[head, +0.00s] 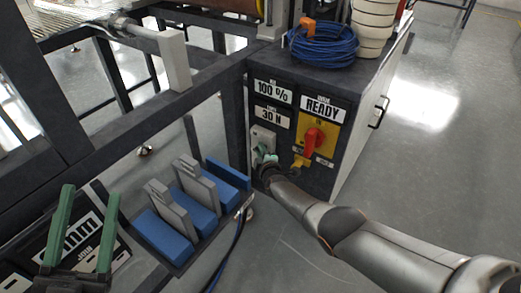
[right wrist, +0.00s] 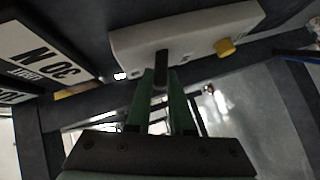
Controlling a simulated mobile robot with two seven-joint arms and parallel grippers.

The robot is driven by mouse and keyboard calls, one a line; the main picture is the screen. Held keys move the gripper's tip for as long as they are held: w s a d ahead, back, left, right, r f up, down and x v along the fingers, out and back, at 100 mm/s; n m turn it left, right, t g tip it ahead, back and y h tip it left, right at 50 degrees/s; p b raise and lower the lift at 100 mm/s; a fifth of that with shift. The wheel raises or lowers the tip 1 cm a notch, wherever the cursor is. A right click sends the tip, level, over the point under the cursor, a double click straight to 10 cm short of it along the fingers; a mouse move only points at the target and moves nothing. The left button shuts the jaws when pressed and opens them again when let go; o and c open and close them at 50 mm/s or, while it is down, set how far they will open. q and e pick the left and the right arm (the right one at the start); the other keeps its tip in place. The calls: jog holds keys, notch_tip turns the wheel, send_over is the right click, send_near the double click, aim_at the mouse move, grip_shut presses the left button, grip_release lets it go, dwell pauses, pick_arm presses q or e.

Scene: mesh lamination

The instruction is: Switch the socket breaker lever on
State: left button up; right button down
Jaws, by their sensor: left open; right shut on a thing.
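A light grey plate (head: 262,136) is on the front of the dark cabinet, below the "30 N" label. It also shows in the right wrist view (right wrist: 190,32), with a small dark lever (right wrist: 161,66) and a yellow knob (right wrist: 225,47). My right gripper (head: 264,155) is at this plate, its green fingers (right wrist: 160,78) shut on the dark lever. The fingers and wrist hide much of the lever in the head view, and I cannot read its position. My left gripper (head: 90,192) is open and empty at the lower left, away from the cabinet.
Right of the plate is a red rotary handle (head: 314,138) on yellow, under a "READY" label (head: 321,108). A coiled blue cable (head: 322,48) lies on the cabinet. Blue and grey blocks (head: 190,195) stand on a rack to the left. Dark frame beams cross the left side.

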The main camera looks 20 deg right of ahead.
pick_arm(q)
jog(key=w+f+n+g+y+p, duration=0.1)
jog(key=w+f+n+y, duration=0.2)
jog(key=f, duration=0.3)
jog(key=shift+a+f+g+y, duration=0.3)
jog(key=shift+g+y, duration=0.1)
pick_arm(e)
jog(key=shift+d+r+m+g, duration=0.15)
jog(key=shift+r+m+g, duration=0.1)
jog(key=shift+m+g, duration=0.15)
pick_arm(q)
jog(key=shift+w, duration=0.1)
pick_arm(e)
jog(key=c, duration=0.8)
grip_release()
